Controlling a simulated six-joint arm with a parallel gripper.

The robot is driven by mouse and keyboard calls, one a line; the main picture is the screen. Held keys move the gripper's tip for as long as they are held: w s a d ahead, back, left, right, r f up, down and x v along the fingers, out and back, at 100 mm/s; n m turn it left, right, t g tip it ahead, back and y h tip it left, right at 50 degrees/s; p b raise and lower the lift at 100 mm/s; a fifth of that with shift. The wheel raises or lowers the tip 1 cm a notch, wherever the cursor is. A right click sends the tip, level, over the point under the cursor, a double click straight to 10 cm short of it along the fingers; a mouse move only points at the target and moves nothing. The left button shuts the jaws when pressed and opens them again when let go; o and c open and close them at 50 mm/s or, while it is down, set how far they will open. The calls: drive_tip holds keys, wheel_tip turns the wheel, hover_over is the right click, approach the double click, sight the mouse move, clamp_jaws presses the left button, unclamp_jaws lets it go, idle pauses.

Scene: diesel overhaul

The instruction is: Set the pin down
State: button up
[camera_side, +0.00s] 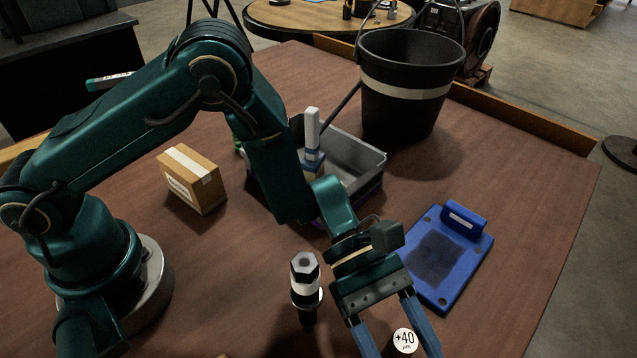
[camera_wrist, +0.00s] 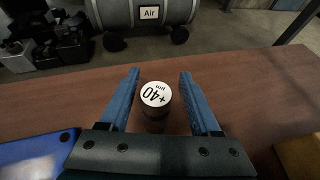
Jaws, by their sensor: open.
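My gripper (camera_wrist: 160,73) is open, with one blue finger on each side of the pin. There are visible gaps between the pin and both fingers. In the side view the fingertips run out of the bottom of the picture, and the pin's lower part is hidden.
A dark hex-topped part with a white band (camera_side: 305,285) stands left of my gripper. A blue fixture with a dark pad (camera_side: 470,262) lies to the right. A grey bin (camera_side: 362,165), a cardboard box (camera_side: 193,180) and a black bucket (camera_side: 410,85) stand farther back.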

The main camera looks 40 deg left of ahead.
drive_tip(key=shift+r, duration=0.15)
drive_tip(key=shift+w+a+r, duration=0.15)
drive_tip(key=shift+a, duration=0.15)
drive_tip(key=v, duration=1.1)
drive_tip(key=shift+a+r, duration=0.1)
drive_tip(key=shift+a, duration=0.05)
